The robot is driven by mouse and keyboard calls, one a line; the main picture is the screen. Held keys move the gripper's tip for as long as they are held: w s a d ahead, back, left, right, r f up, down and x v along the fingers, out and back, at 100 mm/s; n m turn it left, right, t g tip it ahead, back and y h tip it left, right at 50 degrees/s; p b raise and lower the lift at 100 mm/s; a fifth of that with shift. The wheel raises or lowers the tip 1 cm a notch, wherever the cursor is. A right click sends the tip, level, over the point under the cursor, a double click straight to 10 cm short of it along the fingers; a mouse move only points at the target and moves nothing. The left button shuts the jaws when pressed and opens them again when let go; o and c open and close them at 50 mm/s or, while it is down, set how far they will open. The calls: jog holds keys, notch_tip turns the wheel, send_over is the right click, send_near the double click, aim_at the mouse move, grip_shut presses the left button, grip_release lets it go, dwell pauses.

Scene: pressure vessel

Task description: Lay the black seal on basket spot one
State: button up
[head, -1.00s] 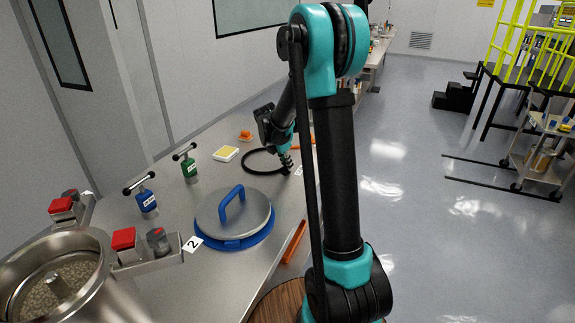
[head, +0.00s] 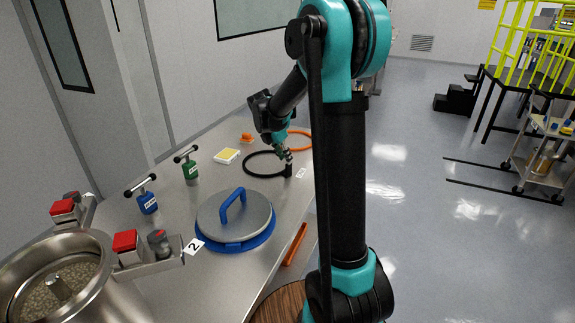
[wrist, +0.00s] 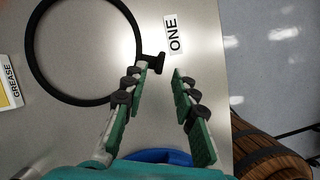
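The black seal (head: 249,169) is a ring lying flat on the metal table, with a small upright tab (head: 288,170) on its right side. In the wrist view the black seal (wrist: 33,62) fills the upper left, and its tab (wrist: 155,62) is just beyond the left fingertip. A white label reading ONE (wrist: 174,35) lies beside the tab. My gripper (wrist: 162,72) is open and empty; it shows above the tab in the head view (head: 283,150). I cannot make out a basket for certain.
An orange ring (head: 304,149) lies behind the seal. A yellow-and-white grease box (head: 226,156), a green (head: 190,170) and a blue T-handled tool (head: 147,202), and a blue-rimmed lid (head: 240,245) stand on the table. A steel vessel (head: 105,285) is at lower left.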

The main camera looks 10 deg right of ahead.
jog(key=v, duration=0.5)
jog(key=shift+a+r, duration=0.1)
jog(key=shift+r, duration=0.3)
